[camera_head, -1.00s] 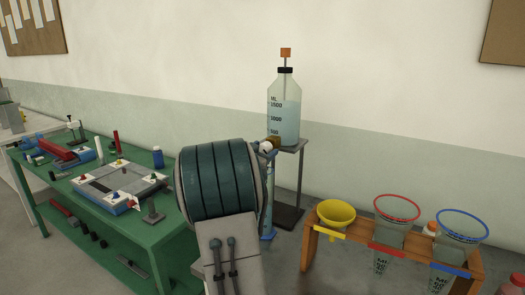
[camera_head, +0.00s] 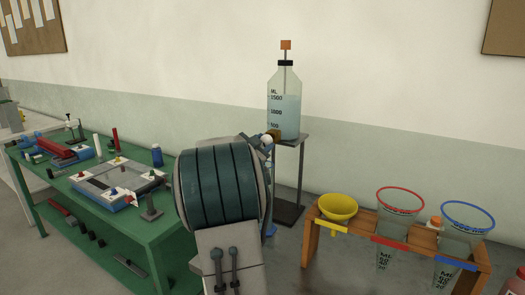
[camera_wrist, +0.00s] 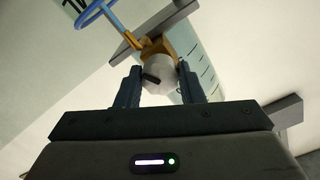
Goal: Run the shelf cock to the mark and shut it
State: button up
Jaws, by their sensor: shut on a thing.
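The shelf bottle (camera_head: 284,108) stands on a small raised shelf and holds pale blue liquid, its surface near the 1500 marking. The brass-coloured cock (camera_head: 274,133) sits low on its left side. In the wrist view, my gripper (camera_wrist: 161,82) is shut on the cock's white round knob (camera_wrist: 158,72), with one dark finger on each side. A black bar crosses the knob, and the brass cock body (camera_wrist: 157,46) shows behind it. In the head view my arm hides most of the gripper. Whether liquid runs from the cock cannot be told.
A wooden rack (camera_head: 310,240) at right holds a yellow funnel (camera_head: 338,207) and red- and blue-rimmed vessels. A green bench (camera_head: 165,226) with apparatus stands at left. Bare floor separates shelf and rack.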

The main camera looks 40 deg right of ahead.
jog(key=m+b, duration=0.3)
jog(key=m, duration=0.2)
jog(key=shift+b, duration=0.4)
jog(key=shift+m, duration=0.3)
jog(key=o, duration=1)
jog(key=shift+a, duration=0.1)
jog(key=b+v, duration=0.1)
jog(key=v, duration=1.2)
jog(key=shift+s+a+b, duration=0.15)
jog(key=shift+a+b, duration=0.15)
jog(key=shift+a, duration=0.05)
